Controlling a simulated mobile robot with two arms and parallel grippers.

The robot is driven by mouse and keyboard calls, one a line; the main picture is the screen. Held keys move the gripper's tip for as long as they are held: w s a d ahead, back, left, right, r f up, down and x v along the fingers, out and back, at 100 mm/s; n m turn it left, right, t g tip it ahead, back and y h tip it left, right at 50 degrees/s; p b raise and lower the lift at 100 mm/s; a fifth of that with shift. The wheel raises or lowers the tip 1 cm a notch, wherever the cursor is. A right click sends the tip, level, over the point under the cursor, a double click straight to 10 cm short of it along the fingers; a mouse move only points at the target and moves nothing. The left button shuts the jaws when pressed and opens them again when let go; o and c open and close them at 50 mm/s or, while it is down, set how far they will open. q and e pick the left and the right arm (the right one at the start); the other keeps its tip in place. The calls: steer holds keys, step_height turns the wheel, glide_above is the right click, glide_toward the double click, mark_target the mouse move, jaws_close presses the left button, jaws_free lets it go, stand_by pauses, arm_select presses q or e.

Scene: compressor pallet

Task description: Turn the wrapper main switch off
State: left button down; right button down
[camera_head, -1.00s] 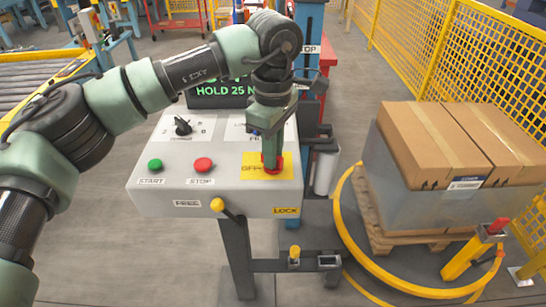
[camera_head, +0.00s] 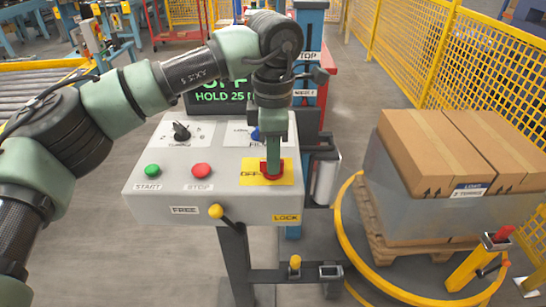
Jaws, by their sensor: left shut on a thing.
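The main switch (camera_head: 270,168) is a red rotary knob on a yellow plate (camera_head: 252,177) marked "OFF", at the right of the sloping grey control panel (camera_head: 200,210). My left gripper (camera_head: 272,163) points straight down and is shut on the red knob. The gripper hides most of the knob, so its exact angle cannot be read. A dark screen (camera_head: 225,97) behind my arm shows green text, partly covered: "HOLD 25" can be read. My right gripper is not in view.
The panel also carries a green START button (camera_head: 152,170), a red STOP button (camera_head: 202,170), a black selector (camera_head: 181,131) and a yellow-knobbed lever (camera_head: 216,211). Wrapped boxes (camera_head: 455,150) stand on a pallet at the right, inside a yellow ring (camera_head: 345,240). Yellow fencing (camera_head: 450,60) runs behind.

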arm_select(q)
steer(key=shift+w+r, duration=0.1)
steer(key=shift+r, duration=0.05)
steer(key=c, duration=1.4)
jaws_free()
steer(key=shift+c, duration=0.2)
step_height(320, 180, up, 8)
steer(key=shift+f, duration=0.15)
